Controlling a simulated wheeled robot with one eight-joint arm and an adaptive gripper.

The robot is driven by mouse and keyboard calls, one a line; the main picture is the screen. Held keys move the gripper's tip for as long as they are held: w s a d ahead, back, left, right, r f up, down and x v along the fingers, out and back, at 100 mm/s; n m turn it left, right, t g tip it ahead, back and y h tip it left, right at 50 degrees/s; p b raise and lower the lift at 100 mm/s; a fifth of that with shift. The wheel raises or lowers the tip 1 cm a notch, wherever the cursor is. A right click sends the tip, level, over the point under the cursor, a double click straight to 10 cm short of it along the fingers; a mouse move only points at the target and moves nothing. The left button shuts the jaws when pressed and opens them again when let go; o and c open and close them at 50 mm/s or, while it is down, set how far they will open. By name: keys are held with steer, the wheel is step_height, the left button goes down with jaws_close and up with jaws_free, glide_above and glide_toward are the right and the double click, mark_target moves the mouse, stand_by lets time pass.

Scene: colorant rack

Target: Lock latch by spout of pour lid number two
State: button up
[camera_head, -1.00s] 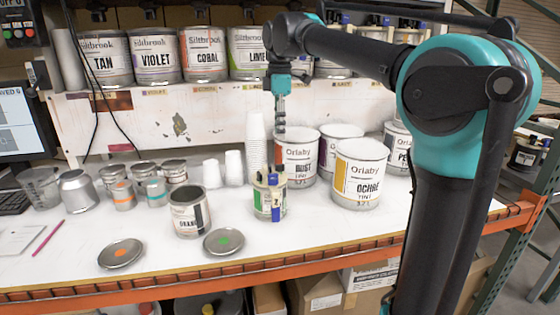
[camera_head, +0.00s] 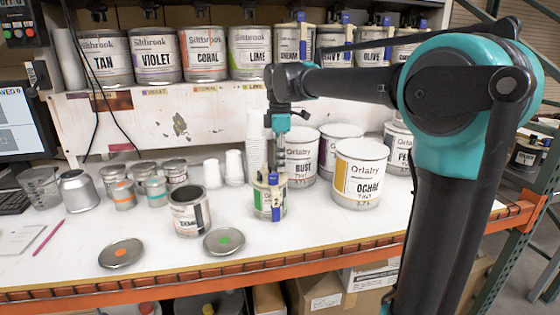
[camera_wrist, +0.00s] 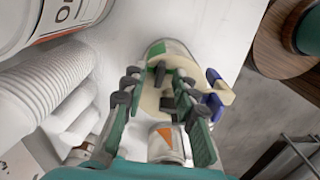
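The pour lid (camera_head: 268,180) is cream with blue latches and sits on a small can with a green label (camera_head: 264,203) and a number two on its front. One blue latch (camera_head: 276,213) is low on the front; another blue part (camera_head: 273,178) shows near the top. In the wrist view the cream lid (camera_wrist: 151,98) lies below my gripper (camera_wrist: 162,78), with a cream spout-like piece (camera_wrist: 225,93) and blue parts (camera_wrist: 213,77) to the right. My gripper is open, its fingers apart above the lid. Whether they touch it, or the latch is locked, I cannot tell.
An open can (camera_head: 190,218) stands just left, with two round lids (camera_head: 224,242) in front. The Ochre can (camera_head: 360,180) and Rust can (camera_head: 302,160) stand to the right and behind. White cup stacks (camera_head: 234,168) are close behind.

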jaws_close()
steer(key=shift+m, duration=0.3)
steer(key=m, duration=0.3)
steer(key=shift+m, duration=0.4)
steer(key=m, duration=0.3)
steer(key=shift+m, duration=0.3)
steer(key=m, duration=0.3)
steer(key=shift+m, duration=2)
